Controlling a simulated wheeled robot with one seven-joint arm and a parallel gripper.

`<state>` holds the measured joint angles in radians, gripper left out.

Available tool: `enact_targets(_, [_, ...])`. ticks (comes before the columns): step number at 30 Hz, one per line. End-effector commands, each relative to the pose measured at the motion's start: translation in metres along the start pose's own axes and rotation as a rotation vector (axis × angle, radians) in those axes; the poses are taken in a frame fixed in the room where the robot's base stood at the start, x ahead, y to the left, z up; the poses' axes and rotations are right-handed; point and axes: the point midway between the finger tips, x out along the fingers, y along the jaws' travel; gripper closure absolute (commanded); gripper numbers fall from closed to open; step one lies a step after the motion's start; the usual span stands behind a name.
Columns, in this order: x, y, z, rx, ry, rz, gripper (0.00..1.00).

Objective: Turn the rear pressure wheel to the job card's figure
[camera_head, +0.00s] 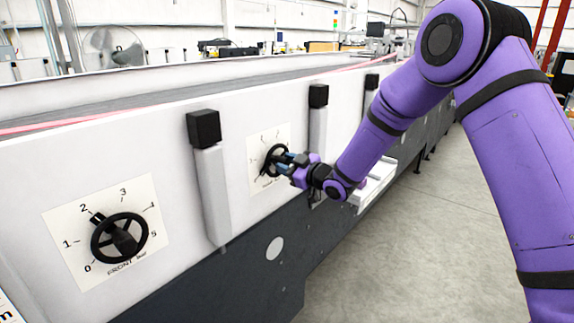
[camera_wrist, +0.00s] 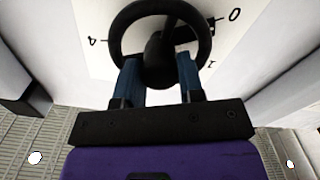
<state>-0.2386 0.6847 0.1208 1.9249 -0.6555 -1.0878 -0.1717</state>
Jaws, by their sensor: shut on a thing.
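The rear pressure wheel (camera_head: 271,160) is a black handwheel on a white dial plate (camera_head: 284,132) on the machine's side, mid-frame in the head view. My gripper (camera_head: 285,161) is at this wheel, its blue fingers shut on it. In the wrist view, the wheel (camera_wrist: 160,8) fills the top middle, and my gripper's (camera_wrist: 160,78) two fingers stand at either side of its near part. The job card's figure cannot be read in either view.
The front pressure wheel (camera_head: 119,238) is at the lower left, its pointer near 2. A white card edge (camera_head: 8,308) is cut off at the far lower left. Black-capped posts (camera_head: 212,185) stand out beside the dials. A white tray (camera_head: 374,186) juts out below my forearm. The floor at right is clear.

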Motion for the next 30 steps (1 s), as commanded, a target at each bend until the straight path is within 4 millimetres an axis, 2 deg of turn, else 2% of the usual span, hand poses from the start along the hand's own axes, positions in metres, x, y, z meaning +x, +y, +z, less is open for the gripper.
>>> enact_targets(8, [-0.0008,0.0011,0.0009,0.179,-0.001,0.001,0.88])
enact_targets(30, [-0.0009,0.0022,0.0015,0.881,-0.003,0.0,0.88])
